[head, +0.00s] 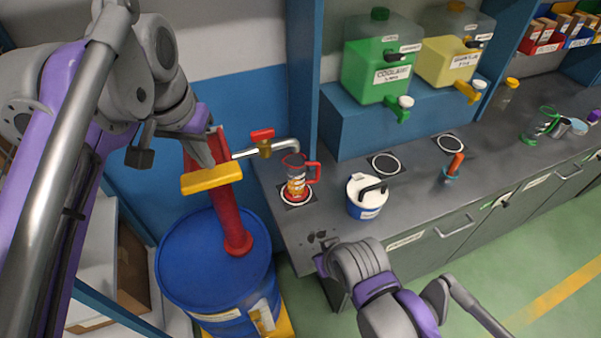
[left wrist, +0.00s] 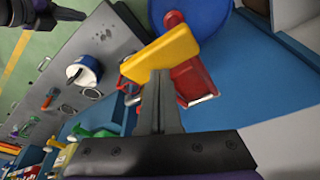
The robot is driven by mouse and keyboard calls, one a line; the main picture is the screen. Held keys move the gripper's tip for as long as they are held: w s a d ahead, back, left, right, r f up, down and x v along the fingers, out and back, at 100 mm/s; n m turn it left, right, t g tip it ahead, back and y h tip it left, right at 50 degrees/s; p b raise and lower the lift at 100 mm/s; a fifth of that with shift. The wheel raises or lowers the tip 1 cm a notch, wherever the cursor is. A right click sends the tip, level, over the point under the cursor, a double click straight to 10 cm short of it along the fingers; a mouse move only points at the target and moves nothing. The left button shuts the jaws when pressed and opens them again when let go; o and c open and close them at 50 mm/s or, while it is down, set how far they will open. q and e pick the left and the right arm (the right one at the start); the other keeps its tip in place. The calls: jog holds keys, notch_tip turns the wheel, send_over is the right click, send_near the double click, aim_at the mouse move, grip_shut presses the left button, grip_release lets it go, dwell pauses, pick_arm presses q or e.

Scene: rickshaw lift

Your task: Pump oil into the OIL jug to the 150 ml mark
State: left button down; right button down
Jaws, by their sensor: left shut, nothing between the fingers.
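The OIL jug (head: 297,178) is clear with a red rim and handle. It stands upright on a ringed spot on the counter, under the pump's spout (head: 285,146). Amber oil shows in its lower part; its marks are too small to read. The red hand pump (head: 230,215) rises from a blue drum (head: 185,255), with a yellow handle (head: 212,178) at its top. My left gripper (head: 215,160) is shut and empty, its fingertips at the handle. The left wrist view shows the fingers against the yellow handle (left wrist: 160,55). My right gripper's fingers are not clearly visible.
A red-handled valve (head: 262,140) sits on the spout pipe. A white and blue canister (head: 367,196) stands right of the jug. Green coolant (head: 375,72) and yellow (head: 445,60) tanks stand on a blue shelf. A blue post (head: 303,75) rises behind the jug.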

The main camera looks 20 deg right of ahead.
aim_at(209, 175)
pick_arm(q)
jog(key=shift+w+r, duration=0.1)
pick_arm(e)
jog(key=shift+w, duration=0.15)
pick_arm(q)
jog(key=shift+s, duration=0.25)
pick_arm(e)
jog(key=shift+s+r, duration=0.1)
jog(key=shift+s, duration=0.1)
